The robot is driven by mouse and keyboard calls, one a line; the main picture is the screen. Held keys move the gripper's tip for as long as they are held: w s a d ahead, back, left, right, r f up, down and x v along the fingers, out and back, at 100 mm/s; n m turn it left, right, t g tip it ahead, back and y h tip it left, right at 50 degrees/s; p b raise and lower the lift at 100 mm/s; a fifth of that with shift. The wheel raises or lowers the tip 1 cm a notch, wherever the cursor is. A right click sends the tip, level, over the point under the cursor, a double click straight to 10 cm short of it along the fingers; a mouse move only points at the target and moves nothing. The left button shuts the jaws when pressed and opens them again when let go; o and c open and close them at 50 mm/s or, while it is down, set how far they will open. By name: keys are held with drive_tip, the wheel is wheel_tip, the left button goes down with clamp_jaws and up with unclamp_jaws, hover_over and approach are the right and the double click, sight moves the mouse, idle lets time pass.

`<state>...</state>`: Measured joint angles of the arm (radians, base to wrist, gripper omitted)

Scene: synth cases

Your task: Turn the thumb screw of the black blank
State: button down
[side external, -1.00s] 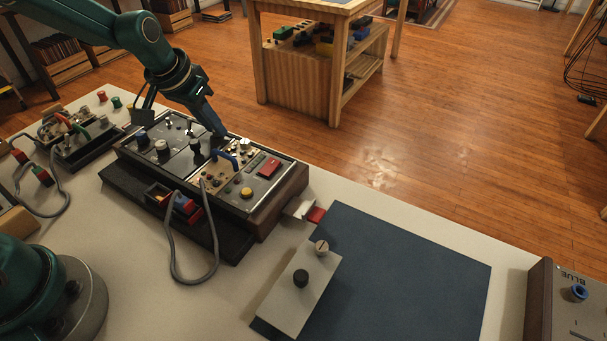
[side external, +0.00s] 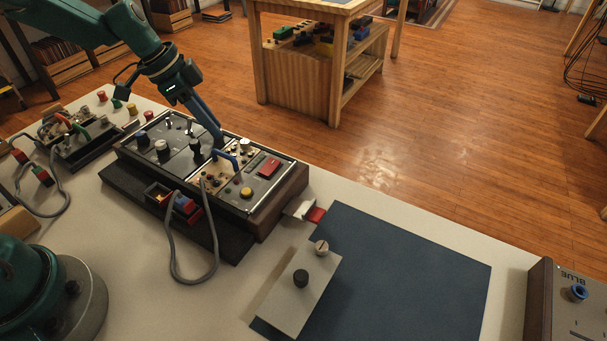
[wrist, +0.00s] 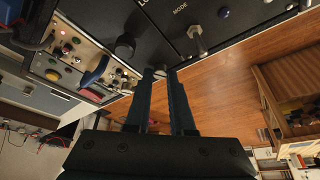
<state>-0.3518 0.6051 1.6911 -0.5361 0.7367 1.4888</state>
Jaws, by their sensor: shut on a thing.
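The black blank (wrist: 148,47) is a dark panel set in the wooden-ended case (side external: 283,203), seen in the side view and close up in the wrist view. My gripper (side external: 221,142) reaches down to the far edge of the case. In the wrist view my gripper (wrist: 160,73) has its two fingers close together at the panel's edge, shut on the small thumb screw (wrist: 160,74). The screw is mostly hidden between the fingertips; in the side view the fingers hide it.
A black knob (wrist: 125,45) and a blue handle (wrist: 96,71) stand close to my fingers. A grey cable (side external: 171,250) loops in front of the case. A dark blue mat (side external: 400,265) lies at right with a grey plate (side external: 290,310) on it.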

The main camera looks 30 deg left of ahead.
sight(204, 138)
drive_tip(key=shift+m, duration=0.4)
drive_tip(key=c, duration=0.8)
unclamp_jaws()
drive_tip(key=shift+o, duration=0.2)
drive_tip(key=shift+v, duration=2.6)
drive_tip(key=shift+w, duration=0.1)
